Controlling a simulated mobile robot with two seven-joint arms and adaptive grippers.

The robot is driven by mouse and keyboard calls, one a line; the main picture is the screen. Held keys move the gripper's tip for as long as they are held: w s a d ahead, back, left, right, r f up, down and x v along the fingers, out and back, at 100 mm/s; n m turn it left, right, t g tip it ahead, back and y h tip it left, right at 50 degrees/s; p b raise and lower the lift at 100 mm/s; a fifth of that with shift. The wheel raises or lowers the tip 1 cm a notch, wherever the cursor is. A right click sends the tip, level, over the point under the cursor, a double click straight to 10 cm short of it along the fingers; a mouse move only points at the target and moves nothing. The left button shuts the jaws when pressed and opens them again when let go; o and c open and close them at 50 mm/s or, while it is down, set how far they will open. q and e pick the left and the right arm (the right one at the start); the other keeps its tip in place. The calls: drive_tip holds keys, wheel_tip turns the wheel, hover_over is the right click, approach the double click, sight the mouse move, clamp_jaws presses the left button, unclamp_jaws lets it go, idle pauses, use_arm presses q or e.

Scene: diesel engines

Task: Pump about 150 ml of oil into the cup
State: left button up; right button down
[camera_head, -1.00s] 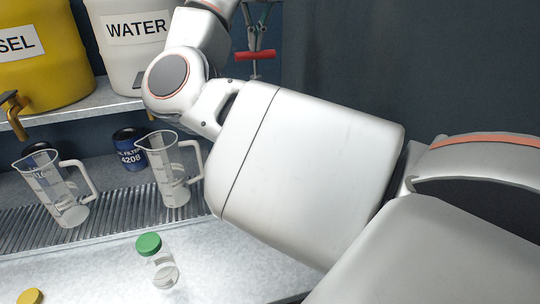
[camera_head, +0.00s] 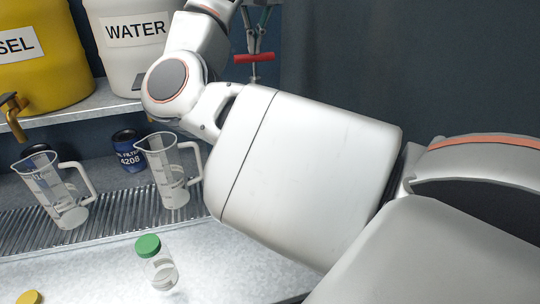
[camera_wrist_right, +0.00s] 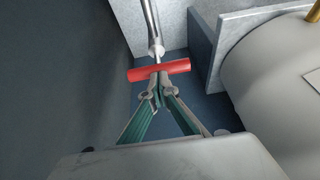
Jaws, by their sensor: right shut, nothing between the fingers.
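A red T-bar pump handle (camera_head: 253,58) on a thin metal rod shows at the top of the head view. It also shows in the wrist view (camera_wrist_right: 172,70). My right gripper (camera_head: 254,48) is shut and empty, with its fingertips (camera_wrist_right: 157,80) at the middle of the bar. I cannot tell whether they touch it. The pump body is hidden behind my right arm. Two clear graduated jugs with handles stand on the ribbed drain strip: a left jug (camera_head: 60,200) and a right jug (camera_head: 172,175). No oil shows in them. My left gripper is not in view.
A yellow drum (camera_head: 45,75) and a white WATER container (camera_head: 125,62) stand on a shelf (camera_head: 80,113). A blue oil filter can (camera_head: 127,150) stands behind the jugs. A clear jar with a green lid (camera_head: 148,246) and a yellow cap (camera_head: 30,297) are on the bench.

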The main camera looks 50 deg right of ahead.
wheel_tip(320, 180, up, 2)
drive_tip(key=shift+p, duration=0.6)
drive_tip(key=shift+r+p, duration=0.65)
drive_tip(key=shift+r, duration=0.15)
wheel_tip(320, 180, up, 4)
drive_tip(key=p, duration=0.3)
drive_tip(key=shift+r+p, duration=0.1)
drive_tip(key=shift+p, duration=0.25)
